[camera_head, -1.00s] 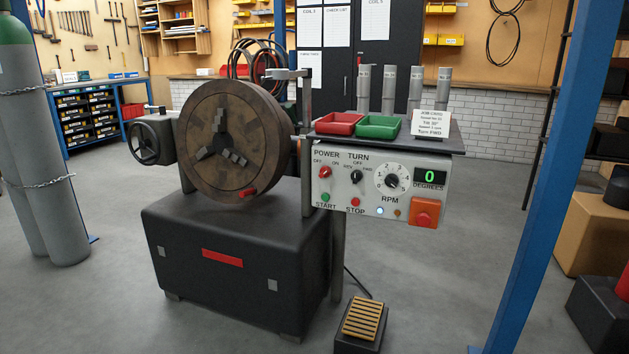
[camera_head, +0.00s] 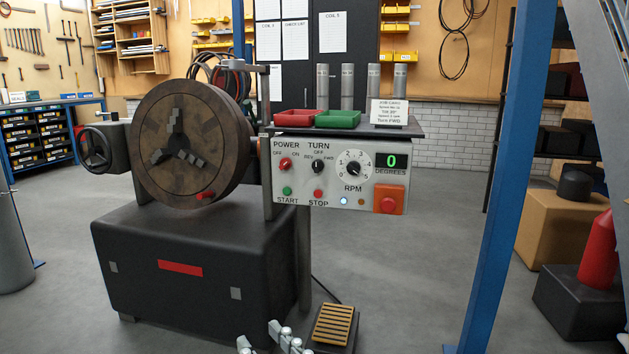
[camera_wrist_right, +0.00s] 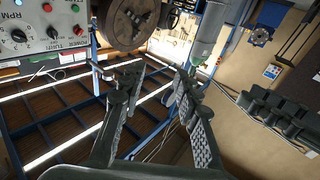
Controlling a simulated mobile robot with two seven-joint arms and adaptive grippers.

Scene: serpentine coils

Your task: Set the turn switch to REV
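The turn switch (camera_head: 318,166) is a black knob on the grey control panel (camera_head: 330,199), under the TURN label, with OFF above, REV to the left and FWD to the right. Its pointer looks close to upright, toward OFF, but is too small to be sure. The knob also shows upside down in the right wrist view (camera_wrist_right: 53,32), at the top left. My right gripper (camera_head: 266,339) is at the bottom edge of the head view, well below the panel. In the wrist view its fingers (camera_wrist_right: 158,78) are apart, with nothing between them. My left gripper is out of view.
Beside the turn switch are the red power knob (camera_head: 285,163), RPM dial (camera_head: 354,167) and red stop button (camera_head: 318,194). The round chuck (camera_head: 190,145) stands left of the panel. A foot pedal (camera_head: 332,326) is on the floor, and a blue post (camera_head: 490,190) rises at right.

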